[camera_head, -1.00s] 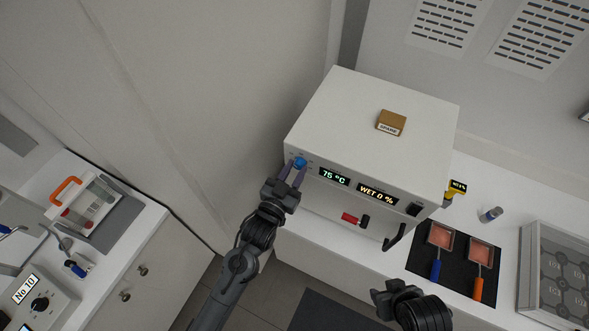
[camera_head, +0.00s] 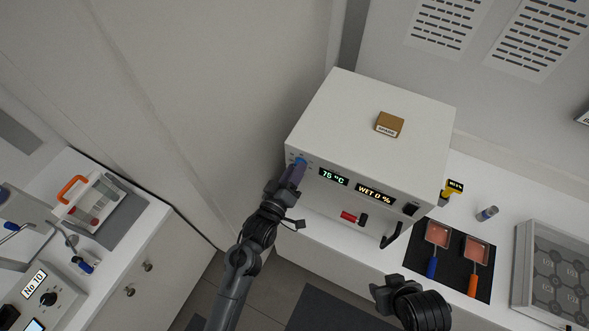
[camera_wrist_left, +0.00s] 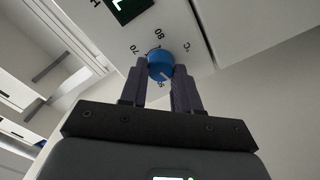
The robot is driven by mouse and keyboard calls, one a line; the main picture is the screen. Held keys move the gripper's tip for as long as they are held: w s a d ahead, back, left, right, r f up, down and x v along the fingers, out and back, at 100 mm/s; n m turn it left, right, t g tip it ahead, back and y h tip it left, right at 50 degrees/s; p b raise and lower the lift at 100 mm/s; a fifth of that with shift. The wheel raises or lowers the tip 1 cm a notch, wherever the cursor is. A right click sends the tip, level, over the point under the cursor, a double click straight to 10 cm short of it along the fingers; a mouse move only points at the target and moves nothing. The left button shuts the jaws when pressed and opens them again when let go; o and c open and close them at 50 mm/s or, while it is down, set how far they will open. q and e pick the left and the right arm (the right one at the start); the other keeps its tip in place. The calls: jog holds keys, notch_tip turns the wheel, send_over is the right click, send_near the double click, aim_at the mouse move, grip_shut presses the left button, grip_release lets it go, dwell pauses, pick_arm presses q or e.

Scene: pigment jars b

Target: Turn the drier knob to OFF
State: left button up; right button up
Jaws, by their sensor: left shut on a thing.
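The drier (camera_head: 365,115) is a white box on the counter. Its front displays read 75 °C (camera_head: 333,177) and WET 0 % (camera_head: 377,193). A blue knob (camera_head: 300,161) is at the left end of its front. In the left wrist view the knob (camera_wrist_left: 161,66) has a white mark and a printed scale with 70, 80 and °C around it; I see no OFF label. My left gripper (camera_head: 296,168) is shut on the knob, a finger on each side (camera_wrist_left: 159,80). My right gripper (camera_head: 378,296) is in front of the counter, away from the drier; its jaws are unclear.
Two pans (camera_head: 438,234) (camera_head: 476,250) lie on a dark mat to the right. A wall stands close left of the drier.

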pick_arm(q)
jog(key=shift+n, duration=0.7)
jog(key=o, duration=1.1)
jog(key=shift+c, duration=0.2)
